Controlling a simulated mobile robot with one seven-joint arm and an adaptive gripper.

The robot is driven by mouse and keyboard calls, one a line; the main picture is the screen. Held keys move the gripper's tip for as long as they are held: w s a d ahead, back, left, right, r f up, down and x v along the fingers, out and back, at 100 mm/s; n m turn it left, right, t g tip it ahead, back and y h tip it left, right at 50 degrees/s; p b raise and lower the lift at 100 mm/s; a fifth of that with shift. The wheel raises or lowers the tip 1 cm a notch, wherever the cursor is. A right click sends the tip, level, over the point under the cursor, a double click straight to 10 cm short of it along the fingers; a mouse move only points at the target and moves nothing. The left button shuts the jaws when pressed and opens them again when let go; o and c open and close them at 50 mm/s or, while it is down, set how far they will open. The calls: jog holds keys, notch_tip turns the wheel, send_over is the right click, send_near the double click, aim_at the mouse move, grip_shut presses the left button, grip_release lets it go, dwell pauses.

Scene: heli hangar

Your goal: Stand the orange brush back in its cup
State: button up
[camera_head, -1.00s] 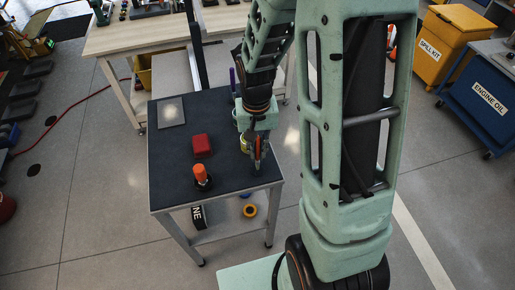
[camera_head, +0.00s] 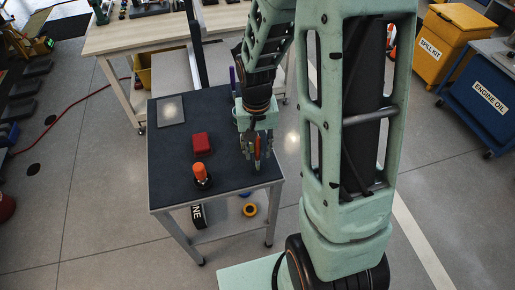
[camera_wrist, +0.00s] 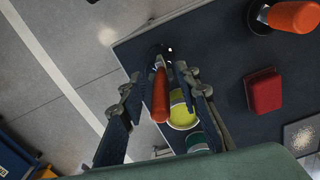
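An orange-red handle, which looks like the brush (camera_wrist: 160,95), stands between the fingers of my gripper (camera_wrist: 160,78) in the wrist view. The fingers are spread, with a narrow gap on each side of it. Its far end meets something dark near the table edge; I cannot tell whether that is a cup. In the head view my gripper (camera_head: 257,152) is low over the right side of the dark table, with the handle between its fingers. A yellow round container (camera_wrist: 182,112) is beside the right finger, partly hidden. A teal-rimmed container (camera_wrist: 198,143) is behind it.
A red block (camera_head: 200,143) and an orange-topped object with a black base (camera_head: 201,174) are on the dark tabletop (camera_head: 222,115), left of my gripper. A grey plate (camera_head: 171,111) lies at the back left. A yellow ring (camera_head: 249,210) is on the lower shelf.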

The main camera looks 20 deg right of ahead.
notch_tip(320, 180, up, 11)
jog(key=shift+s+r, duration=0.1)
dwell(0.7)
